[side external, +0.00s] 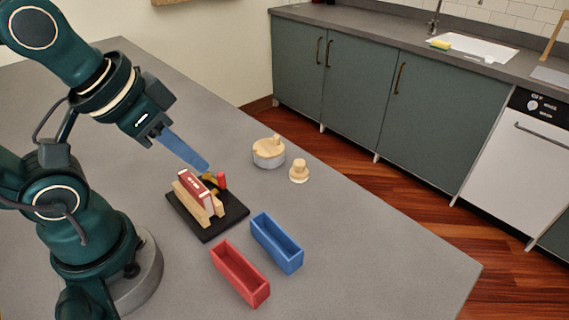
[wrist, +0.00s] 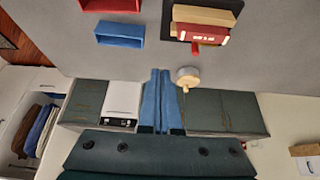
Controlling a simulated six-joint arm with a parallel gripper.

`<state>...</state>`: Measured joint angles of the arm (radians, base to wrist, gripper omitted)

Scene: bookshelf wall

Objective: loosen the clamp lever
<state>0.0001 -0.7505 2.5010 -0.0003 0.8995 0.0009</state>
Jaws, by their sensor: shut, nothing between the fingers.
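The clamp lever (side external: 221,180) has a red handle and a yellow part beside it. In the wrist view the red handle (wrist: 195,48) shows at the near side of the dark red block. My gripper (side external: 207,167) has long blue fingers, which are shut and empty. In the side view its tips appear just above and left of the handle. In the wrist view the fingers (wrist: 161,72) are left of the handle, with no visible contact.
A blue open bin (side external: 277,242) and a red open bin (side external: 239,273) stand in front of the base. The grey tabletop (side external: 370,260) is clear at right.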

